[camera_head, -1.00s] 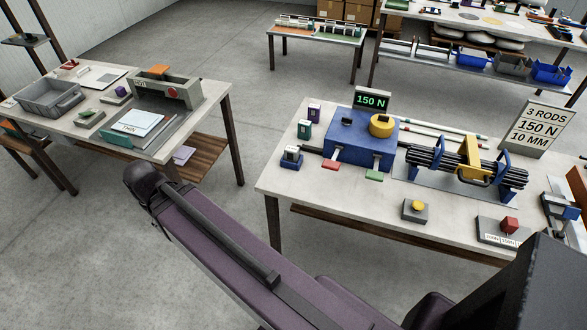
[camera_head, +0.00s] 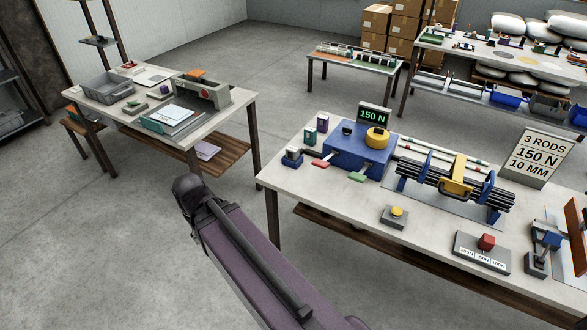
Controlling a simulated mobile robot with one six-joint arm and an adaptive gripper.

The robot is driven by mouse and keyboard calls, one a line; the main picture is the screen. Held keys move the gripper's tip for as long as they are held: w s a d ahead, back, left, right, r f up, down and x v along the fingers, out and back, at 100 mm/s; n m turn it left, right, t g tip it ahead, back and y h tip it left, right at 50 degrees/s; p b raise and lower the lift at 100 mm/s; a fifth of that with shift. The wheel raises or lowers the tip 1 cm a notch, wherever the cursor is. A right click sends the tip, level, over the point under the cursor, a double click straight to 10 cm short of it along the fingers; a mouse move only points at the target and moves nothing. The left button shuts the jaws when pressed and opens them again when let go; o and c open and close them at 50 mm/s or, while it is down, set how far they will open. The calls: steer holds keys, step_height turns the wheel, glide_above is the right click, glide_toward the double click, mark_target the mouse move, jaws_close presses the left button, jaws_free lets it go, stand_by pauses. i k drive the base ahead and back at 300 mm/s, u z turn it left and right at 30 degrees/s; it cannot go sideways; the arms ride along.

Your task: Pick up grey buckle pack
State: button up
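I cannot pick out a grey buckle pack for certain. On the left table (camera_head: 232,101), a small grey-green item (camera_head: 134,106) and a small dark item with purple (camera_head: 165,90) lie between a grey bin (camera_head: 108,86) and a grey machine (camera_head: 203,94); both are too small to identify. A green pack (camera_head: 309,137) and a purple pack (camera_head: 323,123) stand at the back left of the right table (camera_head: 330,196). My purple arm link crosses the lower middle in front of the tables. My gripper is out of view, so its state is hidden.
A dark shelf (camera_head: 15,95) stands far left. Open floor (camera_head: 110,230) lies between and before the tables.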

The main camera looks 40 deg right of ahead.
mark_target(292, 152)
steer(key=u, duration=0.05)
steer(key=k, duration=1.55)
steer(key=z, duration=1.05)
steer(key=i, duration=1)
steer(key=z, duration=0.05)
